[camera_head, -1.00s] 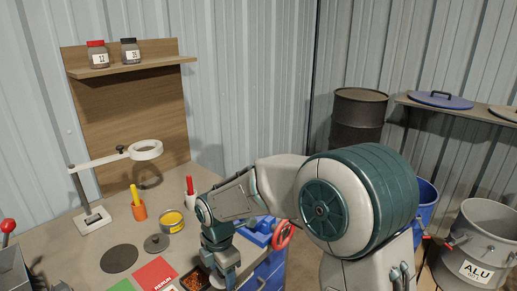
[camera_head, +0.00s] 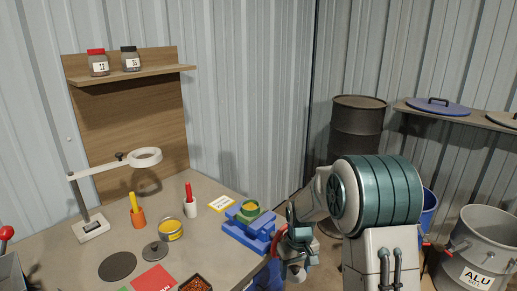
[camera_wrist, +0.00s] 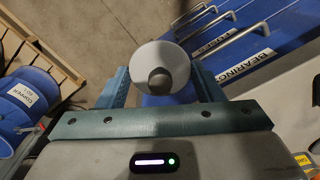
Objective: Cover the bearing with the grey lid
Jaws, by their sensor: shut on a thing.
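My gripper (camera_wrist: 160,88) is shut on a pale grey round piece (camera_wrist: 149,57) with a darker middle; I cannot tell what it is. In the head view my gripper (camera_head: 296,262) hangs off the right side of the bench. A round green part (camera_head: 240,217) with a yellow middle sits on the blue vise (camera_head: 245,234). I cannot tell whether that is the bearing.
A dark disc (camera_head: 117,266), a red card (camera_head: 153,277) and a tray of copper bits (camera_head: 195,284) lie near the front. A lamp (camera_head: 94,229) stands at left. Blue drawers (camera_wrist: 262,30), one labelled for bearings, show in the wrist view. A barrel (camera_head: 357,135) stands behind.

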